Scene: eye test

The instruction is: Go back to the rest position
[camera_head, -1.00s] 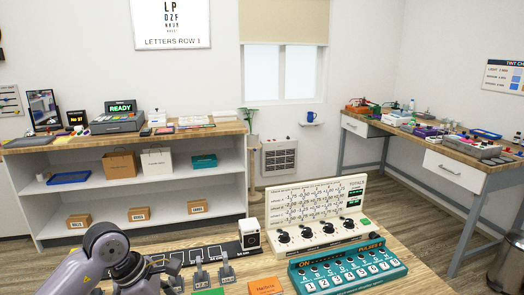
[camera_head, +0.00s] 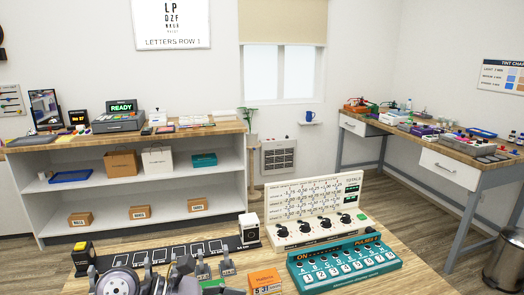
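My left arm shows at the bottom left of the table as grey and dark rounded parts, cut off by the lower edge. My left gripper (camera_head: 180,276) seems to be among these dark parts, low over the front of the table. Its fingers are not clear enough to tell open from shut, and I see nothing held. My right arm and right gripper are not in view. The near wooden table (camera_head: 410,280) lies below.
Close by are a black slotted strip (camera_head: 190,251), small grey levers (camera_head: 203,270), an orange block (camera_head: 265,281), a beige knob panel (camera_head: 315,212) and a teal button panel (camera_head: 345,263). A white shelf (camera_head: 225,178) and right-hand workbench (camera_head: 478,171) stand behind.

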